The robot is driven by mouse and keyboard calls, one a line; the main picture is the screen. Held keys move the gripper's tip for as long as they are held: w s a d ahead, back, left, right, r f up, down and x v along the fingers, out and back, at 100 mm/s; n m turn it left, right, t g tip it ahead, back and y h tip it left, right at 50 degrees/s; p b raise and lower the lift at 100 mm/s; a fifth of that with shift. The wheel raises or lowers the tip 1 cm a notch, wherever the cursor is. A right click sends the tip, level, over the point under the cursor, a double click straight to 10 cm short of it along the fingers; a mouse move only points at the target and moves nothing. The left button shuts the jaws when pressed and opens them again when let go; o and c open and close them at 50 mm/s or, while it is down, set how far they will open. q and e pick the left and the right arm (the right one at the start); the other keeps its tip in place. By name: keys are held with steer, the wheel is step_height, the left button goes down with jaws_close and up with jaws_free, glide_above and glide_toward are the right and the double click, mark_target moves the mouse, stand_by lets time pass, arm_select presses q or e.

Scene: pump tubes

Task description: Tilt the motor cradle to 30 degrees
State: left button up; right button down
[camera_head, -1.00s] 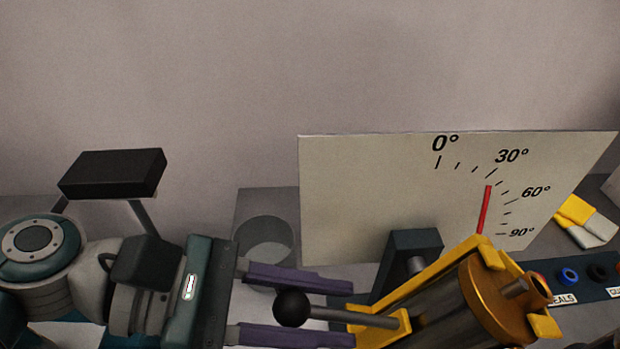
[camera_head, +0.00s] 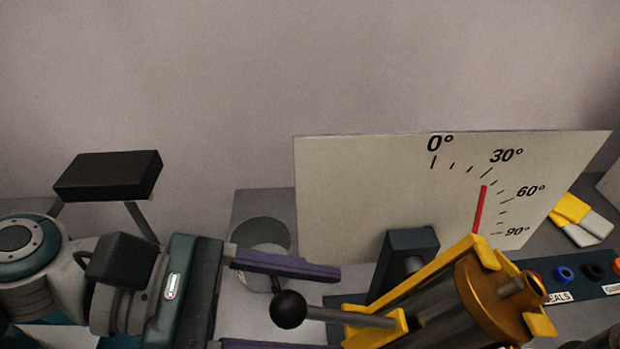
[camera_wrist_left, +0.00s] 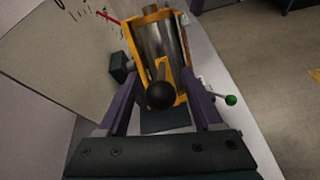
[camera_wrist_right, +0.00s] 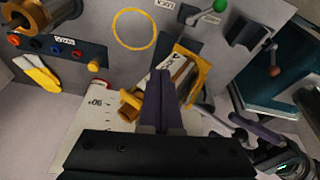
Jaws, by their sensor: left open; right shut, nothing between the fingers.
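The yellow motor cradle (camera_head: 400,300) holds a metal motor cylinder with an orange-brown end (camera_head: 492,300), tilted in the head view. Its red pointer (camera_head: 480,210) has its tip just below the 30° tick on the pale dial board (camera_head: 350,190). The cradle's lever ends in a black ball knob (camera_head: 289,309), also seen in the left wrist view (camera_wrist_left: 161,95). My left gripper (camera_head: 300,308) is open, its purple fingers on either side of the knob with visible gaps. My right gripper (camera_wrist_right: 162,75) is shut and empty, in front of the cradle (camera_wrist_right: 200,75) in its wrist view.
A grey round container (camera_head: 262,245) stands behind the left fingers. A dark rack with blue and black rings (camera_head: 565,275) and yellow-and-white gloves (camera_head: 580,220) lie at the right. A green-knobbed lever (camera_wrist_left: 231,100) stands beside the cradle in the left wrist view.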

arm_select(q)
steer(key=v, duration=0.9)
arm_select(e)
steer(key=shift+f, duration=0.1)
arm_select(q)
steer(key=shift+s, duration=0.1)
